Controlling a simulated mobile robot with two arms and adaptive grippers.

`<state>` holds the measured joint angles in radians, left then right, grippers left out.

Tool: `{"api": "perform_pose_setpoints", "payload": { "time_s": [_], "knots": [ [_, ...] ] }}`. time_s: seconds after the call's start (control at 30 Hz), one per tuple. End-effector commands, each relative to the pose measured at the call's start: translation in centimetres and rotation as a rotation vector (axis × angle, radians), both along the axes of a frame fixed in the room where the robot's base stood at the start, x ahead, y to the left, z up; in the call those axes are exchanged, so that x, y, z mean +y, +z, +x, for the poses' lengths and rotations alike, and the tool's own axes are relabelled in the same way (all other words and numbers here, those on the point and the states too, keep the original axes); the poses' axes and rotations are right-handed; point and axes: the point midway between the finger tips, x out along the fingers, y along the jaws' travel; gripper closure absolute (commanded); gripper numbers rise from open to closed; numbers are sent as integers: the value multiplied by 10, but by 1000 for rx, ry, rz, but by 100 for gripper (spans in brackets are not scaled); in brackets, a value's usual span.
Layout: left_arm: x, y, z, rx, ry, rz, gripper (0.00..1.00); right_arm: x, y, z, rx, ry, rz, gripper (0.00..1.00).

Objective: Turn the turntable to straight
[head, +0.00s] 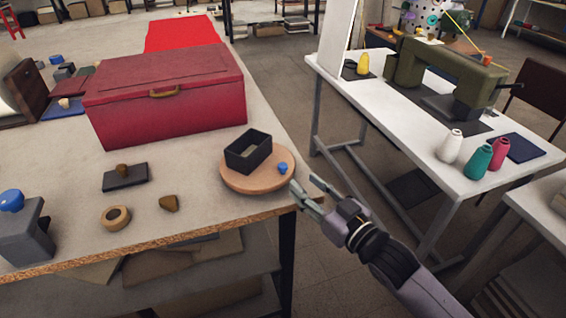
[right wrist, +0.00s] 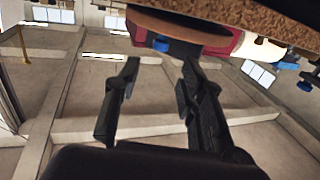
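The turntable is a round light-wood disc (head: 235,182) near the right corner of the work table. A black open box (head: 248,150) stands on it, set at an angle to the table edge. A small blue knob (head: 283,168) sits on the disc near its right rim. My right gripper (head: 304,186) is open and empty just off that rim. In the right wrist view, which looks upside down, the disc's edge (right wrist: 175,27) and blue knob (right wrist: 161,46) appear ahead of the open fingers (right wrist: 160,68), roughly between their tips. My left gripper is not in view.
A red lidded chest (head: 165,105) stands behind the turntable. A dark block with a brown knob (head: 125,177), a wooden ring (head: 115,217) and a small brown piece (head: 169,203) lie to its left. A white sewing table (head: 400,130) stands right, across a floor gap.

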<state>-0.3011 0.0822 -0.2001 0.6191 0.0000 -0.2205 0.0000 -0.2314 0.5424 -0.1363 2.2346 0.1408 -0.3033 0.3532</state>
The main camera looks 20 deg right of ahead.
Motion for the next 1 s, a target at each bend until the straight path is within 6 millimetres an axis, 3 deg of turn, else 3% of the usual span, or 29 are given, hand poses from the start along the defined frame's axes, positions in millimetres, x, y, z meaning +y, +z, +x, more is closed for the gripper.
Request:
{"api": "perform_pose_setpoints", "payload": {
  "time_s": [0.3,0.5,0.9,1.0],
  "knots": [
    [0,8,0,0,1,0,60,21,2,60,-3,0,-1,63],
    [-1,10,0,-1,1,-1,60,29,1,84,-2,-1,-2,63],
    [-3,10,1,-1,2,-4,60,32,0,91,0,0,-2,63],
    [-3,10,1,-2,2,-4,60,32,0,90,0,0,-2,69]
  ]
}}
